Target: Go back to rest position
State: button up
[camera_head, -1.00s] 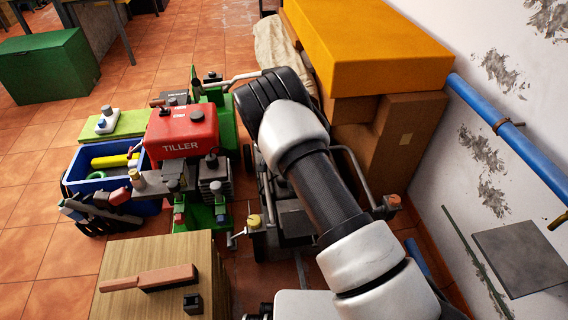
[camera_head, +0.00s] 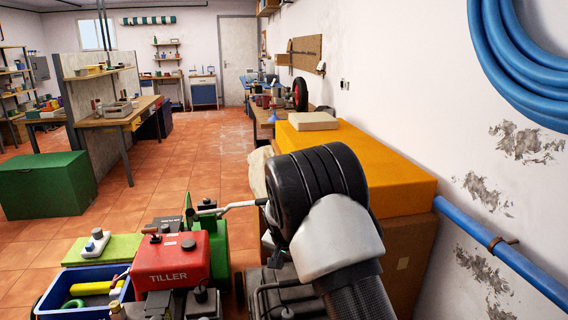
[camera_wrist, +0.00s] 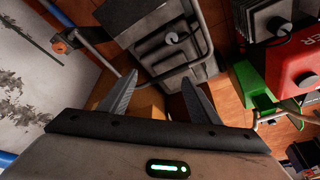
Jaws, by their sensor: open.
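My gripper (camera_wrist: 160,77) shows in the wrist view with its two dark fingers spread apart and nothing between them. It points at grey metal machine parts (camera_wrist: 178,48), and I cannot tell the gap to them. In the head view my arm rises from the bottom right, folded at a black ribbed joint, and the gripper itself is hidden. The red tiller (camera_head: 172,262) stands left of my arm. Its red body (camera_wrist: 296,66) and green frame (camera_wrist: 252,88) also show at the right of the wrist view. No paint tin can be made out clearly.
An orange-topped box stack (camera_head: 372,180) stands close on the right, by a wall with a blue pipe (camera_head: 500,250). A blue crate (camera_head: 72,284) and a green chest (camera_head: 48,186) are at left. Tiled floor (camera_head: 165,170) is open between benches further back.

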jog(key=s+d+r+n+y, duration=0.1)
jog(key=s+d+r, duration=0.3)
jog(key=s+r, duration=0.55)
jog(key=s+d+r+n, duration=0.1)
jog(key=s+d+r, duration=0.45)
jog(key=r, duration=0.75)
jog(key=s+d+r+n+t, duration=0.1)
jog(key=s+r+n, duration=0.1)
jog(key=s, duration=0.9)
jog(key=s+d+r+n+t, duration=0.1)
jog(key=s+n, duration=0.1)
jog(key=s, duration=0.8)
notch_tip(320, 180, up, 22)
jog(key=p, duration=2.1)
jog(key=shift+s+p, duration=0.3)
jog(key=shift+p, duration=0.1)
